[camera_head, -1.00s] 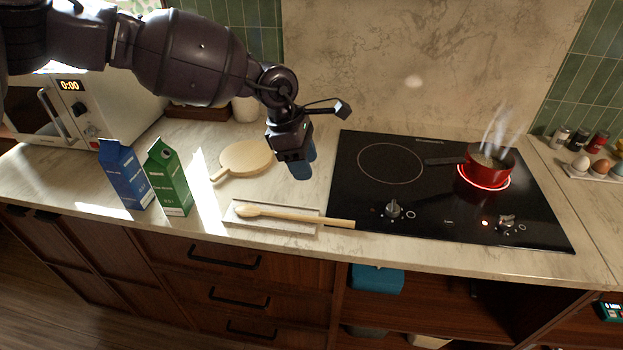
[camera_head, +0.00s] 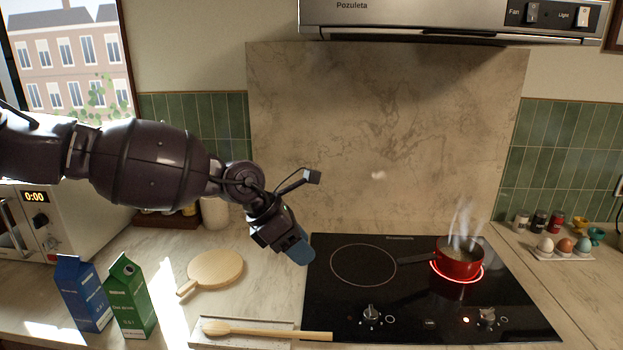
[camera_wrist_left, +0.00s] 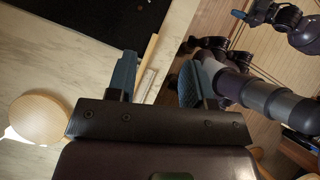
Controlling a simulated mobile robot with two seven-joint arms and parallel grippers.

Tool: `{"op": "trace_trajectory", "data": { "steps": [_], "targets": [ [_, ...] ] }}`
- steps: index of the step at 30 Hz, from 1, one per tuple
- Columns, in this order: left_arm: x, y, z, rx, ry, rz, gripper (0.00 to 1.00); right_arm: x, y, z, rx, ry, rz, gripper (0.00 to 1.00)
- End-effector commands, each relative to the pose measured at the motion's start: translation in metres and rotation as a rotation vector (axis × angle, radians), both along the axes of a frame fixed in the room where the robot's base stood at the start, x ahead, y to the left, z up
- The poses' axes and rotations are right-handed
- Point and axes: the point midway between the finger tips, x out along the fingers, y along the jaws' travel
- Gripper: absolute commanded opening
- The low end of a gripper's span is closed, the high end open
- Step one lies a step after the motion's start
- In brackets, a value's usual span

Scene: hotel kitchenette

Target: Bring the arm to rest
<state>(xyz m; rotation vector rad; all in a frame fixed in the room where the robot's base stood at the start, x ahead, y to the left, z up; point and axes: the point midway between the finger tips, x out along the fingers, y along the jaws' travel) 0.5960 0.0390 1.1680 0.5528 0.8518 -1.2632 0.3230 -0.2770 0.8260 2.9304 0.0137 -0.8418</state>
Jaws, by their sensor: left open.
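My left arm comes in from the left in the head view. Its left gripper (camera_head: 297,251) hangs over the counter by the left edge of the cooktop, with blue fingertips pointing down and right. In the left wrist view the gripper (camera_wrist_left: 160,80) has its two blue fingers apart, with nothing between them. My right gripper is not in the head view; part of another dark arm of mine shows at the upper right of the left wrist view, with its jaw state unclear.
A steaming red pot (camera_head: 460,262) stands on a glowing burner of the black cooktop (camera_head: 400,310). A wooden spoon (camera_head: 265,331) lies on a tray below the gripper. A hood (camera_head: 450,20) hangs above.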

Motion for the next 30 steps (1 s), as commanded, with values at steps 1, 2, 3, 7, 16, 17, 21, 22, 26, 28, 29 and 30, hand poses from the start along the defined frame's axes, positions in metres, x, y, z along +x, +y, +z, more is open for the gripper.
{"op": "trace_trajectory", "data": {
  "steps": [1, 2, 3, 7, 16, 17, 21, 22, 26, 28, 29, 30],
  "targets": [
    [-0.002, -0.016, 0.014, -0.065, 0.009, 0.025, 0.47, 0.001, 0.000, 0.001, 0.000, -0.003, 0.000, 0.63],
    [-0.003, -0.025, 0.022, -0.100, 0.016, 0.038, 0.47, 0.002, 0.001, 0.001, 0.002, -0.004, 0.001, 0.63],
    [-0.004, -0.036, 0.031, -0.146, 0.026, 0.055, 0.47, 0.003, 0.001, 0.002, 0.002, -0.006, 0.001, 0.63],
    [-0.015, -0.073, 0.057, -0.320, 0.102, 0.118, 0.47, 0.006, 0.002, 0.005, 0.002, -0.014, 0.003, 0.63],
    [-0.044, -0.138, 0.095, -0.753, 0.457, 0.315, 0.47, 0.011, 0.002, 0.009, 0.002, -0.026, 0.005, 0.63],
    [-0.046, -0.141, 0.097, -0.793, 0.499, 0.338, 0.47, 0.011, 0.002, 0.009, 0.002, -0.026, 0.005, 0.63],
    [-0.049, -0.149, 0.106, -0.975, 0.719, 0.461, 0.47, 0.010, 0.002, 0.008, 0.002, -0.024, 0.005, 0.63],
    [-0.049, -0.149, 0.107, -1.012, 0.765, 0.488, 0.47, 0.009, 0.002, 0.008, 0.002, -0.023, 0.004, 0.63],
    [-0.044, -0.142, 0.107, -1.154, 0.960, 0.606, 0.47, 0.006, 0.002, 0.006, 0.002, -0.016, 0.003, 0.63],
    [-0.040, -0.135, 0.103, -1.224, 1.063, 0.672, 0.47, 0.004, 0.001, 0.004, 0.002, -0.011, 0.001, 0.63],
    [-0.038, -0.131, 0.101, -1.252, 1.104, 0.700, 0.47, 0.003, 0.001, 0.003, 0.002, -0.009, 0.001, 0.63],
    [-0.035, -0.125, 0.098, -1.290, 1.160, 0.739, 0.47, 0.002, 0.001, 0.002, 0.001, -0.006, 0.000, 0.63]
  ]
}}
